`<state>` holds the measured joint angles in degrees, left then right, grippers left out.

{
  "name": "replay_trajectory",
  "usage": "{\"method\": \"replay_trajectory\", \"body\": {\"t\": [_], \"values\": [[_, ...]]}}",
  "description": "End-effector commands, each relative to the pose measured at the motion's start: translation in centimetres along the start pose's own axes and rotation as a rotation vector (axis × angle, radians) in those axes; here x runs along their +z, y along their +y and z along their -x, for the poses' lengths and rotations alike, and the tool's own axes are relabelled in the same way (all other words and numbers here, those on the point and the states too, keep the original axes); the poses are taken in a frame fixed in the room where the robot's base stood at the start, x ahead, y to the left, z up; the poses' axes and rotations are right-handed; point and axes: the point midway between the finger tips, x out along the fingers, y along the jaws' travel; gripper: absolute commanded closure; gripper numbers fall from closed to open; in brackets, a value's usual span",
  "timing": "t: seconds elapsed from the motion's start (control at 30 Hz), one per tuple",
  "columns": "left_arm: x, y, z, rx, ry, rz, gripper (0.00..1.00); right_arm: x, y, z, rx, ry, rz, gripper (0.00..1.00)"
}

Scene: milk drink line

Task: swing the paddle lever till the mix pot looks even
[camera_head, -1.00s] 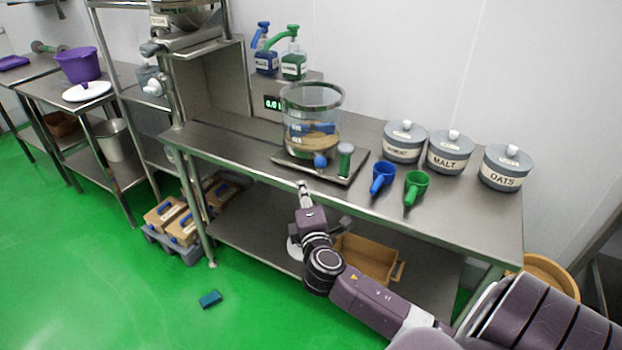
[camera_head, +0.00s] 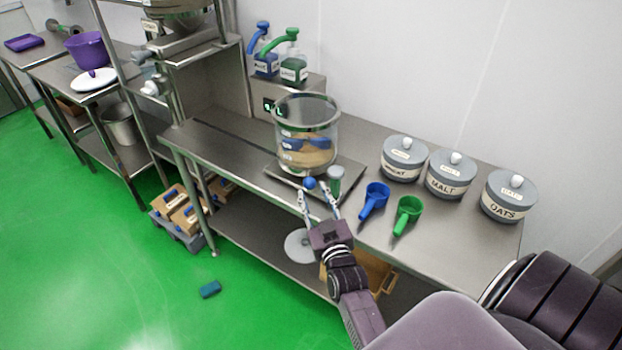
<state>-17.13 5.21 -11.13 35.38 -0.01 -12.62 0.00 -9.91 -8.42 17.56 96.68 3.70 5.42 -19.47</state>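The mix pot (camera_head: 322,128) is a clear cylinder on a steel plate (camera_head: 350,173) on the bench. It holds a tan mix (camera_head: 305,155) with a blue paddle (camera_head: 318,144) in it. The blue ball knob (camera_head: 310,183) of the paddle lever is at the pot's front, low down. My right gripper (camera_head: 319,193) is open and empty at the bench's front edge, one fingertip close to the knob. I cannot tell whether they touch. My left gripper is not in view.
A small green-grey cylinder (camera_head: 335,178) stands right of the knob. A blue scoop (camera_head: 374,199) and a green scoop (camera_head: 407,212) lie further right. Lidded grey canisters, including malt (camera_head: 450,178) and oats (camera_head: 507,198), line the back.

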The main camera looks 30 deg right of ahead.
Motion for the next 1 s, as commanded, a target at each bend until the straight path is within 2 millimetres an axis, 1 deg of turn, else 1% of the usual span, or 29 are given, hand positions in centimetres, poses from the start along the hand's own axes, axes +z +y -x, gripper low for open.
{"method": "replay_trajectory", "body": {"t": [0.03, 0.1, 0.23, 0.3, 0.4, 0.5, 0.7, 1.0], "values": [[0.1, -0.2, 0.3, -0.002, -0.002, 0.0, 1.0, -0.2, 0.0, -1.0, 0.0, 0.002, 0.0, 0.66], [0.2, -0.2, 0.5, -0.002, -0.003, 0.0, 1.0, -0.2, 0.0, -2.1, 0.0, 0.002, 0.001, 0.66], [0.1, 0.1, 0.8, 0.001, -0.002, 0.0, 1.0, -0.1, 0.0, -3.6, -0.001, 0.001, 0.002, 0.66], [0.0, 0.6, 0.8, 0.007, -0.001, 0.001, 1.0, -0.1, 0.0, -4.2, -0.001, 0.001, 0.002, 0.66], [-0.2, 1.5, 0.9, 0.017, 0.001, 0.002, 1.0, -0.1, 0.0, -4.7, -0.002, 0.0, 0.003, 0.66], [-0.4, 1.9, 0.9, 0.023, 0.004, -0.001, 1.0, -0.1, 0.0, -4.9, -0.001, 0.0, 0.003, 0.66], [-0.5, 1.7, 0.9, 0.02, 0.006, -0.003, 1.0, 0.0, 0.0, -4.9, -0.002, 0.0, 0.003, 0.66], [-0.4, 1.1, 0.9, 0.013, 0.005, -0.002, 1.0, 0.0, 0.0, -4.9, -0.002, 0.0, 0.003, 0.99]]}}
